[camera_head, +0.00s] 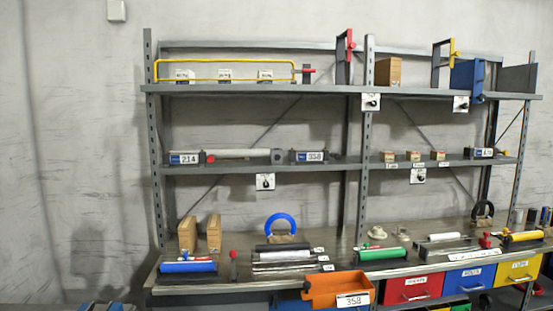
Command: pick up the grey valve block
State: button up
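A small grey block (277,156) with a dark round mark sits on the middle shelf (225,168), at the right end of a pale grey cylinder. It looks like the valve block, but it is too small to be sure. I cannot tell whether it touches the cylinder. A dark block labelled 358 (313,156) stands just right of it, and a dark block labelled 214 (185,158) stands to the left. My gripper is not in view.
A top shelf (210,88) with a yellow frame (225,80) lies above. An orange bin (322,289) juts out at the front. Uprights (364,150) divide the rack.

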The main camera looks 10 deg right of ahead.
aim_at(276, 154)
jog(key=z, duration=0.15)
jog(key=i, duration=1.8)
jog(key=u, duration=0.55)
